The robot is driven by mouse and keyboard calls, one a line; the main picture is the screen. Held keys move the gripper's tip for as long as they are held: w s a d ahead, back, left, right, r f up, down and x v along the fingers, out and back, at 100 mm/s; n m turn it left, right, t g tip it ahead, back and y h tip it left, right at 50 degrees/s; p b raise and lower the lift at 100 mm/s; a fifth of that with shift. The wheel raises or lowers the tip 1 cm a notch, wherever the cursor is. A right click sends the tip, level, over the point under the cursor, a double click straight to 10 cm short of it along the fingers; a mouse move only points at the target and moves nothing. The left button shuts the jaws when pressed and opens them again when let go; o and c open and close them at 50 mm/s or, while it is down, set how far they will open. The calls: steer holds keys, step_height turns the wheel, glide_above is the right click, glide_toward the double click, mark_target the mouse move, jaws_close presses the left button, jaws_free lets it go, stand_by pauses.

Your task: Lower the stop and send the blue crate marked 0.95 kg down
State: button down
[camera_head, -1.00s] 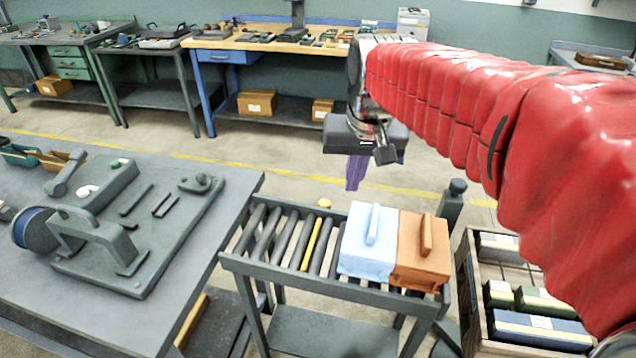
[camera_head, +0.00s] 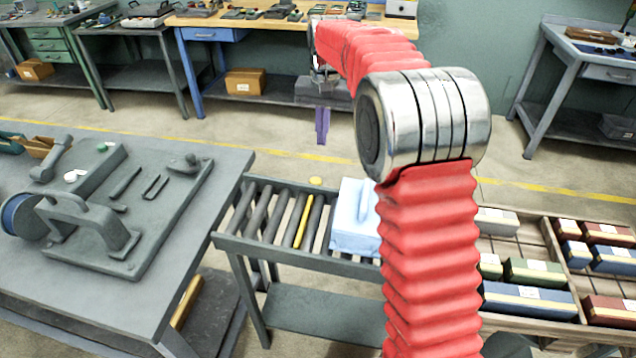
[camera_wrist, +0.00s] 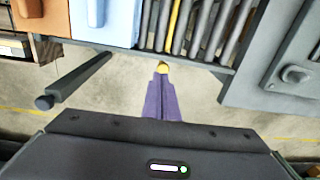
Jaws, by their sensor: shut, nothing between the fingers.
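The light blue crate (camera_head: 352,225) with a raised handle sits on the roller conveyor (camera_head: 285,252); no weight mark is readable. In the wrist view the blue crate (camera_wrist: 122,22) stands beside an orange crate (camera_wrist: 84,20). One roller is yellow (camera_head: 304,222), left of the blue crate. A small yellow knob (camera_head: 316,181) is at the conveyor's far edge. My gripper (camera_head: 322,142) has purple fingers, shut and empty, beyond the conveyor. In the wrist view the fingertips (camera_wrist: 162,74) appear just below the yellow knob (camera_wrist: 162,66); contact cannot be told. I cannot tell which part is the stop.
A grey bench (camera_head: 215,170) with a handled fixture stands left of the conveyor. A wooden rack (camera_head: 545,250) of small boxes stands at right. A dark post (camera_wrist: 75,82) rises near the conveyor in the wrist view. My arm hides the conveyor's right end in the head view.

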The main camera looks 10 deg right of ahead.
steer(key=m+g, duration=0.1)
glide_toward(316, 179)
steer(key=shift+w+d, duration=0.1)
steer(key=shift+f, duration=0.15)
steer(key=shift+s+a+f, duration=0.1)
steer(key=shift+s+f, duration=0.05)
steer(key=shift+f, duration=1.5)
steer(key=shift+s+a+f, duration=0.1)
steer(key=shift+s+f, duration=0.05)
steer(key=shift+f, duration=1.75)
steer(key=w, duration=0.1)
steer(key=w+d+r, duration=0.1)
steer(key=shift+w+d, duration=0.2)
steer(key=shift+w, duration=0.15)
steer(key=shift+r, duration=0.15)
